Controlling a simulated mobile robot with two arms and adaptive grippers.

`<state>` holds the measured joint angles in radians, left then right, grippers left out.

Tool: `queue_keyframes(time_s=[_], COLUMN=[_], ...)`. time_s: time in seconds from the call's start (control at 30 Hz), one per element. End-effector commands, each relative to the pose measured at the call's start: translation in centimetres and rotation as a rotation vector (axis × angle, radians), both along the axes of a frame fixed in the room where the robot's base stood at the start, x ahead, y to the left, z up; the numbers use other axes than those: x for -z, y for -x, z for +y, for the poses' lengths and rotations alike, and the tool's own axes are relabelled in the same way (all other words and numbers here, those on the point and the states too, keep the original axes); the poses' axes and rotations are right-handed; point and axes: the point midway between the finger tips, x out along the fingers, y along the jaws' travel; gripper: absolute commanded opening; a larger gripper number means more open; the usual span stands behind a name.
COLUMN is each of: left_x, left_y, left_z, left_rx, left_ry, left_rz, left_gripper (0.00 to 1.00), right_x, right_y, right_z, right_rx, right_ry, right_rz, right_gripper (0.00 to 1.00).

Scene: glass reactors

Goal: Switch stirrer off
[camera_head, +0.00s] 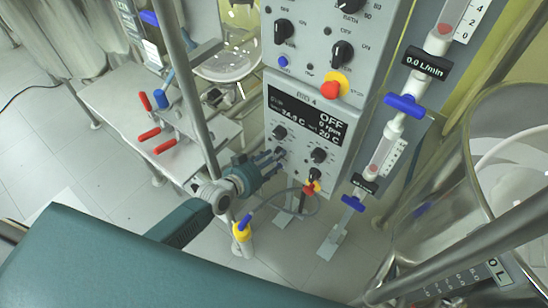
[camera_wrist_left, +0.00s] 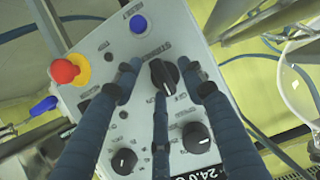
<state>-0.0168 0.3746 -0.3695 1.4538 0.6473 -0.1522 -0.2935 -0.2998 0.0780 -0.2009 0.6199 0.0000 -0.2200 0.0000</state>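The stirrer knob (camera_wrist_left: 164,75) is black with a white pointer line, on the grey front of the control unit (camera_head: 305,170). The unit's display (camera_head: 310,115) reads OFF and 0 rpm, with temperatures beside. My left gripper (camera_head: 274,160) reaches the lower left of this panel in the head view and hides the knob there. In the left wrist view its fingers (camera_wrist_left: 161,72) are spread around the stirrer knob, with gaps visible at the sides. Whether any fingertip touches it cannot be told. My right gripper is not in view.
Two other black knobs (camera_wrist_left: 196,137) (camera_wrist_left: 124,161), a blue button (camera_wrist_left: 137,23) and a red stop button (camera_wrist_left: 65,72) on yellow sit close by. A metal pole (camera_head: 190,100) stands left of the panel. Flow meters (camera_head: 386,150) and a glass vessel (camera_head: 510,150) are at right.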

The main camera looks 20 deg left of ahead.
Motion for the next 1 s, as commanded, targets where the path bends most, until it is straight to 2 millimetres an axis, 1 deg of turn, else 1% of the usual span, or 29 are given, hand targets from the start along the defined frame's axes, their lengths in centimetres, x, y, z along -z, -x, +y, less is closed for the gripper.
queue_keyframes(time_s=[0.13,0.2,0.33,0.47,0.7,0.8,0.9,1.0], left_x=[-0.3,-0.3,-0.6,-1.4,-3.3,-4.0,-4.4,-4.7], left_y=[-0.1,-0.1,0.7,2.7,7.2,8.6,9.6,10.2], left_z=[-0.1,-0.1,0.2,0.9,2.7,3.2,3.6,3.8], left_rx=[0.000,0.000,0.001,0.000,0.000,0.001,-0.001,0.000], left_ry=[0.003,0.004,0.002,0.003,0.002,0.001,0.002,0.002], left_rz=[-0.005,-0.006,-0.006,-0.005,-0.003,-0.003,-0.003,-0.003], left_gripper=[0.41,0.41,0.41,0.41,0.41,0.41,0.41,0.41], right_x=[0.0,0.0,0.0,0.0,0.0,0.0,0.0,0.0], right_y=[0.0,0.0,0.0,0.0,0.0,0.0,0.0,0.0], right_z=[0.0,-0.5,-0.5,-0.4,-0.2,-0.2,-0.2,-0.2], right_rx=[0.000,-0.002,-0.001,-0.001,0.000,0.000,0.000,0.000], right_ry=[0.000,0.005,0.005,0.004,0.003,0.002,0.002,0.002], right_rz=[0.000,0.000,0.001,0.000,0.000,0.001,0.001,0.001], right_gripper=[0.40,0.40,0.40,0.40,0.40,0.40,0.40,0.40])
